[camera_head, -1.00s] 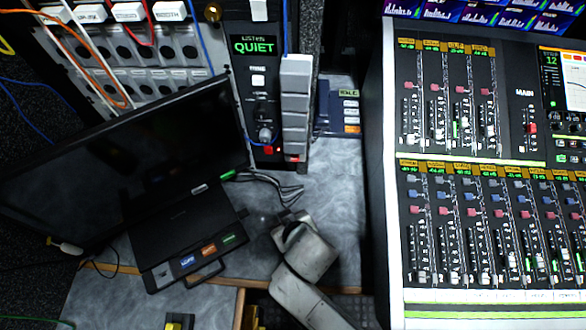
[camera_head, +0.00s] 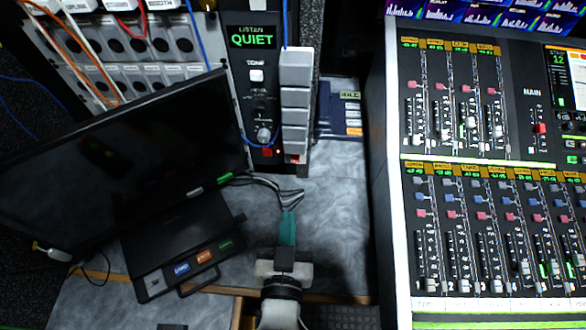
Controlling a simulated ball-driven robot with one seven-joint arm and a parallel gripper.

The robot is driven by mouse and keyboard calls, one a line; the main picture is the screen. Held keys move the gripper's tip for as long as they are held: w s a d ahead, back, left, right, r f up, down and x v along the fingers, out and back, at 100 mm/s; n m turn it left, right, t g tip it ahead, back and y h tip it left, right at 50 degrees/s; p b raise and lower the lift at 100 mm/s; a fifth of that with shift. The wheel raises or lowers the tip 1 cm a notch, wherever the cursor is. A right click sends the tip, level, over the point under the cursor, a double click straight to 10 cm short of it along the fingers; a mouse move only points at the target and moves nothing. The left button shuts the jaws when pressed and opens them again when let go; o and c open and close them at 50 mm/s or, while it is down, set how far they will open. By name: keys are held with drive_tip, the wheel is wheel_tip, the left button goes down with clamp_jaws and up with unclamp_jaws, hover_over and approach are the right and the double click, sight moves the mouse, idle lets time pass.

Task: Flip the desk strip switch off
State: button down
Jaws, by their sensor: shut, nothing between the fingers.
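An upright grey strip of stacked blocks (camera_head: 295,100) stands at the back of the desk, beside the listen panel. A small reddish part shows at its foot; I cannot tell whether this is the desk strip switch or which way it is set. My gripper (camera_head: 288,216) is over the grey desk, in front of the strip and apart from it. Its teal fingers are shut together with nothing between them and point towards the back.
The listen panel (camera_head: 262,90) has a green QUIET display, a knob and a red part. A dark monitor (camera_head: 120,160) stands at left, with cables (camera_head: 265,185) beside it. A mixing console (camera_head: 480,190) fills the right. Bare desk (camera_head: 335,215) lies right of my gripper.

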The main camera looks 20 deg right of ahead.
sight(294, 160)
idle(0.3)
drive_tip(key=p+x, duration=0.4)
drive_tip(key=x, duration=0.9)
drive_tip(key=shift+r, duration=0.1)
drive_tip(key=shift+w+d, duration=0.2)
drive_tip(key=shift+w, duration=0.35)
drive_tip(key=shift+f, duration=0.3)
